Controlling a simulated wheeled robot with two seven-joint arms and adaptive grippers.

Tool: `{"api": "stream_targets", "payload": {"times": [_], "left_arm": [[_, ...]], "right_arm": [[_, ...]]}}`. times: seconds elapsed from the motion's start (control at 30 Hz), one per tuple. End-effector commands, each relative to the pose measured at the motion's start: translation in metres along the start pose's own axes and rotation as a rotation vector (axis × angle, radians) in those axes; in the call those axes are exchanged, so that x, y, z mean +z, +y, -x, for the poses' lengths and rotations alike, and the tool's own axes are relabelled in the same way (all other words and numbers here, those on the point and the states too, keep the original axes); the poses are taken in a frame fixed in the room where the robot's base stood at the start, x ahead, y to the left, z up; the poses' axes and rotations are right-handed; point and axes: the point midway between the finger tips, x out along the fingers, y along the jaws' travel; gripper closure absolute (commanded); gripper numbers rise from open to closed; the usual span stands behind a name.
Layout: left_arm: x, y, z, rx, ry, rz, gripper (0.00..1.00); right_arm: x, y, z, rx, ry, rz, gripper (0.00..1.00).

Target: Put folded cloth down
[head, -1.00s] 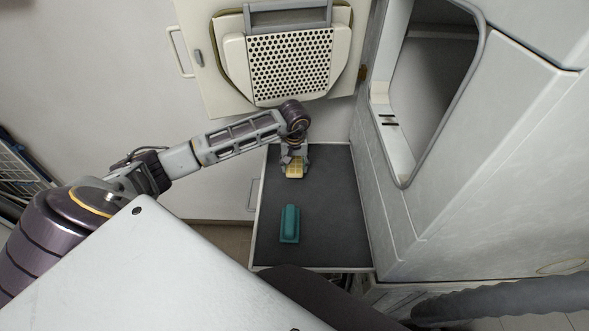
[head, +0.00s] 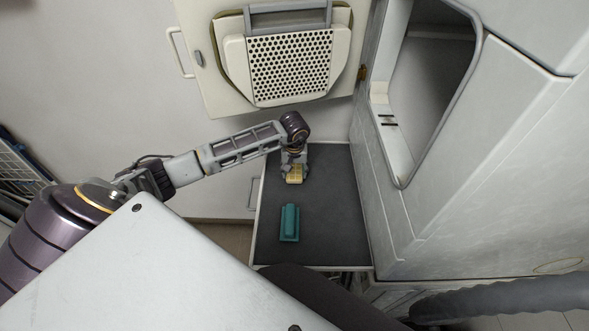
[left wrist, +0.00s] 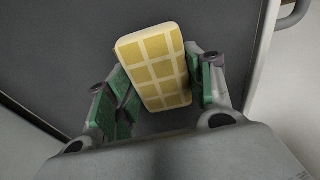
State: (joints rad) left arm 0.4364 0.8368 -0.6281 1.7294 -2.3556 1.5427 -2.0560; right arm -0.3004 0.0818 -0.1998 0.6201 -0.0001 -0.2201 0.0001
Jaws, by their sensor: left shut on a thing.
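The folded cloth (head: 294,177) is a small yellow block with a paler grid pattern. My left gripper (head: 294,169) is shut on it, over the far part of the dark shelf (head: 335,215). In the left wrist view the cloth (left wrist: 155,68) sits tilted between the green-padded fingers of the gripper (left wrist: 160,90), with the dark surface behind it. I cannot tell whether the cloth touches the shelf. My right gripper is not in view.
A teal block (head: 289,223) lies on the shelf nearer to me. The open dryer door (head: 290,65) hangs at the back, and the dryer body (head: 480,170) with its opening stands at the right. The shelf's right half is clear.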

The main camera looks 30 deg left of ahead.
Motion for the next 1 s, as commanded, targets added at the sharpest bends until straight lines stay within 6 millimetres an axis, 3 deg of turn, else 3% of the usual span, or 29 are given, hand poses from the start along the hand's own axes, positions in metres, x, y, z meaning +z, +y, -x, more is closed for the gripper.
{"api": "stream_targets", "payload": {"times": [0.27,0.3,0.47,1.0], "left_arm": [[0.0001,-0.0001,-0.0032,0.000,0.001,0.000,0.66],[0.0003,-0.0001,-0.0032,0.000,0.000,0.000,0.45],[0.0003,-0.0001,-0.0026,0.000,0.000,0.000,0.26],[0.0002,0.0000,0.0004,0.000,-0.001,0.000,0.26]], "right_arm": [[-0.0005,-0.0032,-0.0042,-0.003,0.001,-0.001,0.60],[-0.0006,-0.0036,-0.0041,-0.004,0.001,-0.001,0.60],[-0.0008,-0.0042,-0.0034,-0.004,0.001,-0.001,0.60],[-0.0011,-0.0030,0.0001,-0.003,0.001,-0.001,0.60]]}}
